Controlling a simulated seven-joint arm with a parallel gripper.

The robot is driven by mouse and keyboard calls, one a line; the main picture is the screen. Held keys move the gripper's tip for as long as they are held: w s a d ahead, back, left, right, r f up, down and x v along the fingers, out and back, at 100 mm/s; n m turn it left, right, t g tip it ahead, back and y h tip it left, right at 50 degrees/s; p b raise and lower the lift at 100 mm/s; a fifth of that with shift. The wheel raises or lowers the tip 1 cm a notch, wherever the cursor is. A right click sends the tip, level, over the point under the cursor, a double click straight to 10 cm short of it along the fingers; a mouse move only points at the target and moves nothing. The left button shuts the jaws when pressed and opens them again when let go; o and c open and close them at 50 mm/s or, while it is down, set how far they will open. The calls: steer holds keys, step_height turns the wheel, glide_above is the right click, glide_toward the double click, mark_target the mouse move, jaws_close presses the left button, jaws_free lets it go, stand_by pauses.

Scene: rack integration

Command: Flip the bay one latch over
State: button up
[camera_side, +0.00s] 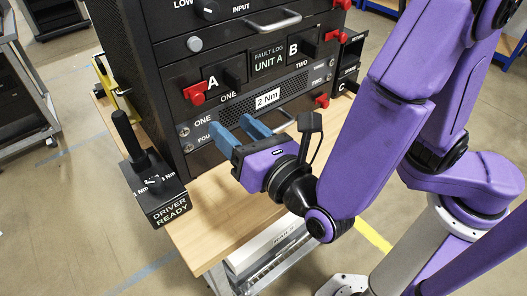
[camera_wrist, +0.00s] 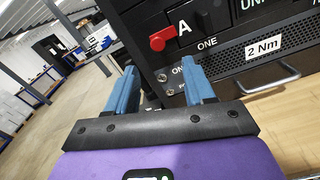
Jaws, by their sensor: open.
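A red latch (camera_side: 195,92) sits on the rack's front at the left of the panel marked A, above a label reading ONE. It also shows in the wrist view (camera_wrist: 160,40), above and beyond my fingers. Its handle points out to the left; I cannot tell its exact turn. My gripper (camera_side: 237,128) is open and empty, with blue fingers apart. It is in front of the lower rack panels, below and to the right of that latch and apart from it. The open fingers also show in the wrist view (camera_wrist: 160,76).
The black rack (camera_side: 170,60) stands on a wooden bench (camera_side: 215,215). More red latches sit on its right side, one by B (camera_side: 334,35) and one lower (camera_side: 322,100). A DRIVER READY block (camera_side: 167,205) holding a black driver stands at left. A silver handle (camera_wrist: 270,80) juts out.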

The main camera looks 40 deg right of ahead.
steer(key=s, duration=0.7)
steer(key=w+d+f+m+g+h, duration=0.15)
steer(key=d+m+g+h, duration=0.35)
steer(key=d, duration=0.6)
steer(key=w+d+f+m+g+h, duration=0.1)
steer(key=d+f+m+g+h, duration=0.15)
steer(key=d+m+g, duration=0.55)
steer(key=s+d+m+g+y, duration=0.4)
steer(key=s+d+m+y, duration=0.3)
steer(key=s, duration=0.4)
steer(key=shift+s+d+f+g+y, duration=0.15)
steer(key=shift+d+f+g+y, duration=0.15)
steer(key=shift+g+y, duration=0.15)
steer(key=shift+m, duration=0.3)
